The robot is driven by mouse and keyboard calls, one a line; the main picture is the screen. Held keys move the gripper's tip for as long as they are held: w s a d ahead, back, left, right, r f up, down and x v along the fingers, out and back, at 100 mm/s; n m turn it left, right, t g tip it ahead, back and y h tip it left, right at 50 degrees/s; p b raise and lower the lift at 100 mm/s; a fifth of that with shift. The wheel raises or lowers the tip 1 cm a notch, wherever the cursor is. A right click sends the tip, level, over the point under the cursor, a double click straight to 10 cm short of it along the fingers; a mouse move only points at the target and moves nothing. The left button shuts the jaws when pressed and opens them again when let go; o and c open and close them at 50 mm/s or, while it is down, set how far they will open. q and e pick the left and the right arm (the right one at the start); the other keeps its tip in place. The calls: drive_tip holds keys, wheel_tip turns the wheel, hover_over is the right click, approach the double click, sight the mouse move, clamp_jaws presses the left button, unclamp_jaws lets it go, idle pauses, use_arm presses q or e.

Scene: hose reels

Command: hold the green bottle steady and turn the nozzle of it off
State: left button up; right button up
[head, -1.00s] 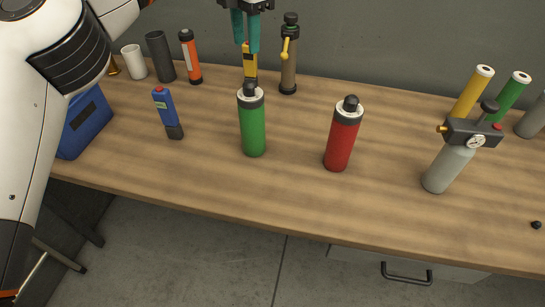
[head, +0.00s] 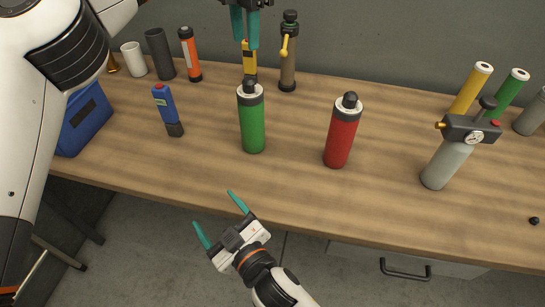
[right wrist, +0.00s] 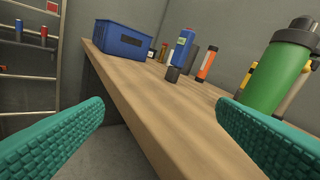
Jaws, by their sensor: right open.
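The green bottle (head: 252,125) stands upright near the middle of the table, with a white collar and a black nozzle (head: 249,87) on top. It also shows large at the right of the right wrist view (right wrist: 275,82). My right gripper (head: 214,209) is open and empty in front of the table's near edge, fingers pointing up the picture. Which way the nozzle is set cannot be told.
A red bottle (head: 341,138) stands right of the green one; a grey bottle with a gauge (head: 445,162) is further right. A blue torch (head: 168,112) and blue bin (head: 86,122) are left. Several cylinders line the back. The wooden front strip (head: 300,195) is clear.

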sight(252, 125)
drive_tip(key=w+d+r+m+t+h, duration=0.1)
drive_tip(key=w+d+m, duration=0.1)
drive_tip(key=w+d, duration=0.2)
drive_tip(key=w+d+m+h, duration=0.1)
drive_tip(key=w+d+m, duration=0.1)
drive_tip(key=w+d, duration=0.1)
drive_tip(key=w+d+r+m+t, duration=0.1)
drive_tip(key=w+d, duration=0.3)
drive_tip(key=shift+w+d+r+m+t+h, duration=0.3)
drive_tip(key=shift+m+h, duration=0.1)
drive_tip(key=shift+w+d+r, duration=0.1)
drive_tip(key=shift+w+d, duration=0.1)
drive_tip(key=shift+w, duration=0.1)
drive_tip(key=x, duration=1.1)
drive_tip(key=shift+w+a, duration=0.15)
drive_tip(key=shift+w, duration=0.2)
drive_tip(key=shift+c, duration=0.4)
